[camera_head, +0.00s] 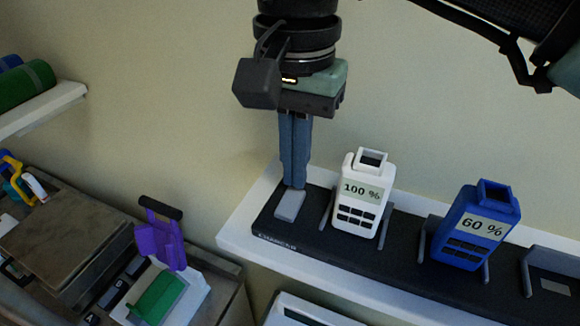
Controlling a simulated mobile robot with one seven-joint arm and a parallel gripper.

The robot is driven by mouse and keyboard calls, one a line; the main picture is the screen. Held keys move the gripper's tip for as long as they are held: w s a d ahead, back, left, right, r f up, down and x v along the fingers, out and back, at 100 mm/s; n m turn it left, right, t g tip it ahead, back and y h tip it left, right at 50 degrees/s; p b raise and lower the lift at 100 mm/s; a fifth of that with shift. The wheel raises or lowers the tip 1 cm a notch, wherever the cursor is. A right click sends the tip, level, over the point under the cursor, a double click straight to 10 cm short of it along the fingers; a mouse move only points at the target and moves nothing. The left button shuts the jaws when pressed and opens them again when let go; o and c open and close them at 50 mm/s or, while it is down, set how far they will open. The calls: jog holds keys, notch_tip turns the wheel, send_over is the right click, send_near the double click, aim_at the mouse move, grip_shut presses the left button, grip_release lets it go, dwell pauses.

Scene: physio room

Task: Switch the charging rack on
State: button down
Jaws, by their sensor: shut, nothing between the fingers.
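The charging rack (400,257) is a long black strip on a white shelf. A light grey plate (289,206), possibly its switch, lies at the rack's left end. My gripper (293,187) points down with its blue fingers shut and empty. Its fingertips are at the back edge of this plate; I cannot tell whether they touch it. A white device (358,212) reading 100 % stands in the rack just right of my gripper. A blue device (468,250) reading 60 % stands farther right. An empty slot with a grey pad (555,287) is at the right edge.
The white shelf (245,234) runs along the wall. A purple item (160,242) with a black handle and a green pad (158,297) are at lower left. A green roll (24,85) lies on another shelf at upper left. A black arm link of mine fills the upper right.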

aim_at(295, 193)
jog(key=shift+f+b, duration=0.65)
jog(key=shift+f, duration=0.35)
dwell(0.8)
jog(key=shift+r, duration=0.1)
notch_tip(295, 193, up, 7)
jog(key=p, duration=0.6)
dwell(0.5)
